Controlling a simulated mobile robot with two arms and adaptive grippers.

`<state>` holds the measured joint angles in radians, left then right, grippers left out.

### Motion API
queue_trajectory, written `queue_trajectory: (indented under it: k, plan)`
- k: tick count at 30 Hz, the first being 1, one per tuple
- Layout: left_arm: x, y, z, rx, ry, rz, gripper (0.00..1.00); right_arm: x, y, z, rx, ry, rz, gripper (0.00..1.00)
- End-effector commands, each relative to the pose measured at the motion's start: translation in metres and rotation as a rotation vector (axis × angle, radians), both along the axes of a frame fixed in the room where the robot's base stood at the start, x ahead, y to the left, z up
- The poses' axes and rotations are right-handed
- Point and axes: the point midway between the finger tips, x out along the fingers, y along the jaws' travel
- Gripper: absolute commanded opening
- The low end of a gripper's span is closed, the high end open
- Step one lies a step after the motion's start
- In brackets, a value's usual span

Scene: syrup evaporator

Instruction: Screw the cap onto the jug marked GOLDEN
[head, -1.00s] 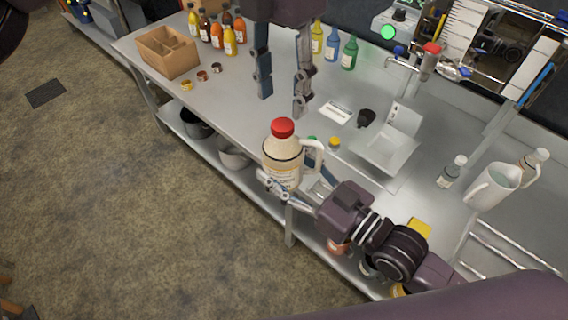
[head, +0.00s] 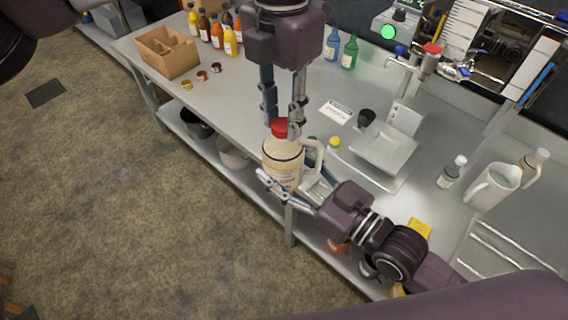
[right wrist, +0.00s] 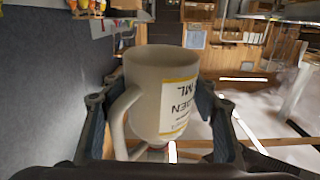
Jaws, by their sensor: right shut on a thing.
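The cream-coloured jug (head: 283,174) with a white handle stands upright over the bench's front edge, with the red cap (head: 280,130) on its mouth. My right gripper (head: 280,190) is shut around the jug's body. The right wrist view shows the jug (right wrist: 160,85) upside down between the right gripper's fingers (right wrist: 160,112); its label is inverted and partly readable, ending in "DEN". My left gripper (head: 284,119) points down from above, its fingers apart, with the tips at the cap's height on either side. Whether they touch the cap I cannot tell.
A cardboard box (head: 167,54) and several sauce bottles stand at the back left of the steel bench (head: 225,95). Loose caps (head: 202,75) lie near the box.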

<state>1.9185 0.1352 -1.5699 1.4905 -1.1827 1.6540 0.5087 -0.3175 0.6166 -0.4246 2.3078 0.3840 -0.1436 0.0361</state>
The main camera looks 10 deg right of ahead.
Motion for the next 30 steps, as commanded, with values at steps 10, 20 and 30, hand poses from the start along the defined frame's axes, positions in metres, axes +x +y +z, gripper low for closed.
queue_trajectory:
  k: [10,20,30]
  plan:
    - [0.001,0.000,0.000,0.001,-0.002,0.001,0.30,0.000,0.000,0.003,0.004,-0.007,0.000,0.00]
    - [0.000,0.000,0.000,0.001,-0.001,0.001,0.47,0.000,0.000,0.003,0.004,-0.006,0.000,0.00]
    - [0.003,-0.001,0.028,-0.002,-0.004,0.001,0.47,0.000,0.000,0.003,0.004,-0.006,0.000,0.00]
